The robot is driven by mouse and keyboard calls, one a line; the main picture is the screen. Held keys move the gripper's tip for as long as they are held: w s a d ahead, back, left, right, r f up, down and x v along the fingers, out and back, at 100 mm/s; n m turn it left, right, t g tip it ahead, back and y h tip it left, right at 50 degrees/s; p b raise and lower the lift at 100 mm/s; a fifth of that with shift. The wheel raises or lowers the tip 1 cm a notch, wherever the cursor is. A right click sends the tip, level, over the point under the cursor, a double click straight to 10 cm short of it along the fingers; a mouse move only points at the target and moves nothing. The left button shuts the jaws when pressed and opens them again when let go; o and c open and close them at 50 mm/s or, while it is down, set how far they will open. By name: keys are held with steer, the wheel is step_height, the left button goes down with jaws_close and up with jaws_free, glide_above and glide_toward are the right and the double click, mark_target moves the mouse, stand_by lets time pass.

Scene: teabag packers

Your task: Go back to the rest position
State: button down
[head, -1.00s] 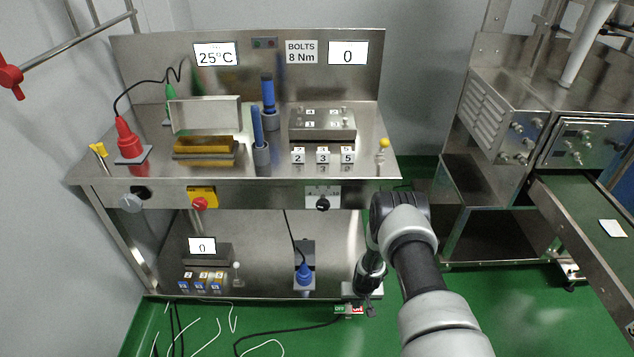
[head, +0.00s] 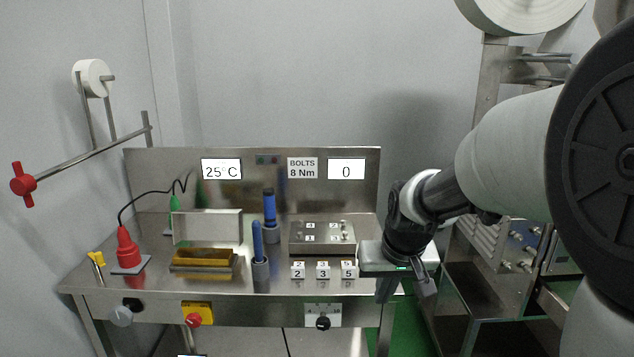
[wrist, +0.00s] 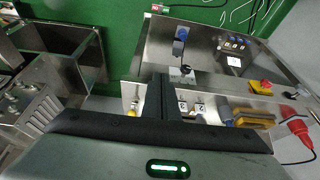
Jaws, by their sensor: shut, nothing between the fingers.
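My gripper (head: 426,287) hangs at the right end of the steel bench (head: 270,286), in front of its right edge and apart from the things on it. In the wrist view my gripper (wrist: 160,98) shows its dark fingers together with nothing between them. The arm reaches in from the right side of the head view, bent at the elbow, with a large link close to the camera.
On the bench stand a red plug (head: 127,250), a yellow-brown block (head: 203,262), blue-handled tools (head: 258,242), a bolt plate (head: 322,238) and numbered white blocks (head: 323,270). A red-handled rod (head: 80,163) juts from the left wall. A steel machine (head: 485,280) stands at right.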

steer(key=s+d+r+t, duration=0.1)
steer(key=s+r, duration=0.3)
steer(key=s, duration=0.7)
steer(key=s+r, duration=0.4)
steer(key=s, duration=0.6)
step_height(320, 180, up, 23)
steer(key=p, duration=2.3)
steer(key=shift+s, duration=0.2)
